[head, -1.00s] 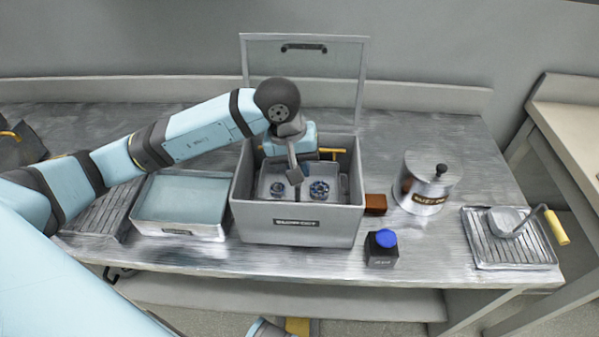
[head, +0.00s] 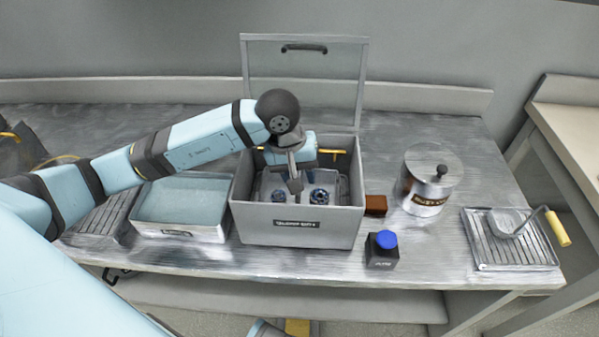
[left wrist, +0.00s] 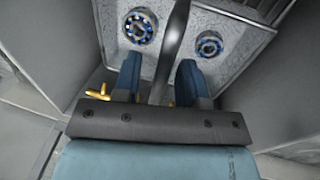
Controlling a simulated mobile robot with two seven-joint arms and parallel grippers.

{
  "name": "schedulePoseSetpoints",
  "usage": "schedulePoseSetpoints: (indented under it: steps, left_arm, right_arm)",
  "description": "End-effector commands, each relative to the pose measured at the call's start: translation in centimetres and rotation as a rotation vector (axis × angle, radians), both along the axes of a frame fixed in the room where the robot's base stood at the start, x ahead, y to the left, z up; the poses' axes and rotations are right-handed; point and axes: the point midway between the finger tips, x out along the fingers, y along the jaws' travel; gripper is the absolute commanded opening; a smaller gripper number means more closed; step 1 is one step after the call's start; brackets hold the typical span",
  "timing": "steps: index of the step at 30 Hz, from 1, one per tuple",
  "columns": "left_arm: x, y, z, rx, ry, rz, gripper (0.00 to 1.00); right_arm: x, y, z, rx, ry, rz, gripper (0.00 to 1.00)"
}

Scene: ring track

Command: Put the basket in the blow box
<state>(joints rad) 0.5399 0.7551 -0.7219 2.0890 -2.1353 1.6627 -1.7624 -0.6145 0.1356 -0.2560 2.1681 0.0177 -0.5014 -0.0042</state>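The blow box (head: 297,226) is a grey open-topped box in the middle of the bench, its lid (head: 304,85) raised behind it. The basket (head: 343,187) is a grey tray inside the box, with blue-and-dark bearing rings in it; it also shows in the left wrist view (left wrist: 175,70). Its upright handle (left wrist: 173,45) passes between the fingers of my left gripper (left wrist: 160,75). The fingers are apart, with gaps beside the handle. In the head view my left gripper (head: 293,160) is over the box, partly hidden by its wrist. My right gripper is not in view.
A pale-blue-filled tray (head: 185,200) stands close left of the box. At right are a brown block (head: 376,204), a blue-topped button (head: 385,243), a lidded metal pot (head: 428,183) and a ridged drain tray (head: 510,245) with a yellow-handled tool.

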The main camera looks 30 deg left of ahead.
Motion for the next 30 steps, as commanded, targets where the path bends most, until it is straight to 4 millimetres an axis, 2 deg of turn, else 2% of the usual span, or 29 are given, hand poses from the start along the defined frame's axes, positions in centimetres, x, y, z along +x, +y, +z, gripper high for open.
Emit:
schedulePoseSetpoints:
  steps: [15, 21, 30]
  left_arm:
    - [-0.9, 2.0, 9.9, 0.001, -0.003, 0.001, 0.38]
    - [-1.1, 2.3, 11.6, 0.0, -0.001, 0.0, 0.38]
    - [-1.2, 2.4, 11.8, 0.0, 0.0, 0.0, 0.38]
  right_arm:
    - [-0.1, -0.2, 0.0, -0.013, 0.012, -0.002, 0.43]
    - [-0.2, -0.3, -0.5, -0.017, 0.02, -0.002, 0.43]
    - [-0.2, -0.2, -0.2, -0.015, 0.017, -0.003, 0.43]
